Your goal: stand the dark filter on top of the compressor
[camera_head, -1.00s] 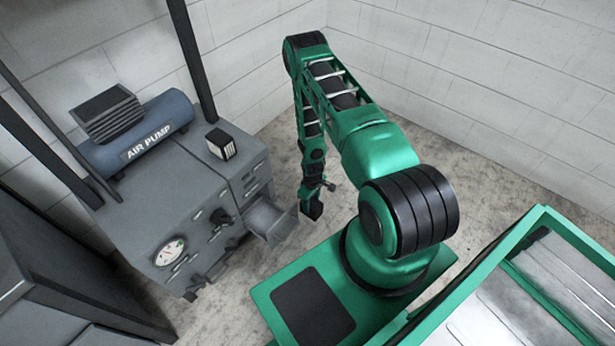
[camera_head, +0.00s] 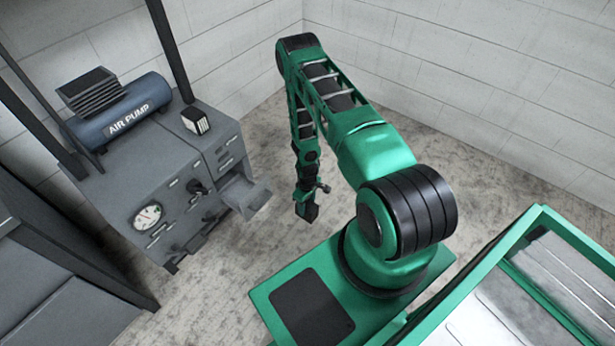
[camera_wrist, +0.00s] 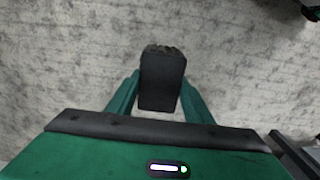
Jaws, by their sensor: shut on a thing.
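The dark filter is a small black block (camera_wrist: 161,85). It sits between the two green fingers of my gripper (camera_wrist: 160,100) in the wrist view, with bare floor behind it. In the head view my gripper (camera_head: 306,203) hangs low over the floor, to the right of the grey cabinet and apart from it. The block shows there only as a small dark shape at its tip. The compressor is a blue tank marked "AIR PUMP" (camera_head: 137,118) with a dark ribbed block on it. It lies on top of the grey cabinet (camera_head: 120,185).
A small black and pale block (camera_head: 196,121) stands on the cabinet top. An open drawer (camera_head: 246,197) sticks out from the cabinet toward my gripper. Dark posts (camera_head: 172,50) rise by the cabinet. A dark unit (camera_head: 50,290) stands at lower left. The floor (camera_head: 225,290) between is clear.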

